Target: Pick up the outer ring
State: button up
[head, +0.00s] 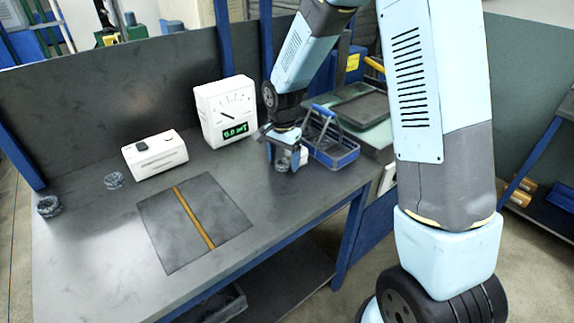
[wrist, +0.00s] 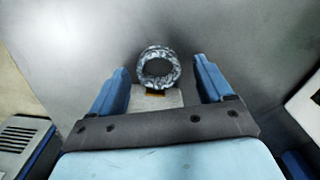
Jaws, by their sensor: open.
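A mottled dark grey ring (wrist: 158,67) with an open hole shows in the wrist view, just beyond and between the fingertips. A small pale block with a yellow edge (wrist: 157,94) shows right below it; I cannot tell if they touch. My gripper (wrist: 161,72) is open, with one blue finger on each side of the ring and a gap to both. In the head view my gripper (head: 286,158) is low over the bench, right of the gauge box, and mostly hides what is there. Two more dark rings, (head: 114,180) and (head: 48,206), lie on the bench at the left.
The white gauge box (head: 226,110) stands left of my gripper, with a white device (head: 154,154) farther left. A blue basket (head: 331,142) stands close on the right. A dark mat with a yellow stripe (head: 160,225) lies in front on the grey bench (head: 95,265).

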jog(key=shift+f, duration=0.2)
jog(key=shift+c, duration=0.4)
jog(key=c, duration=1.1)
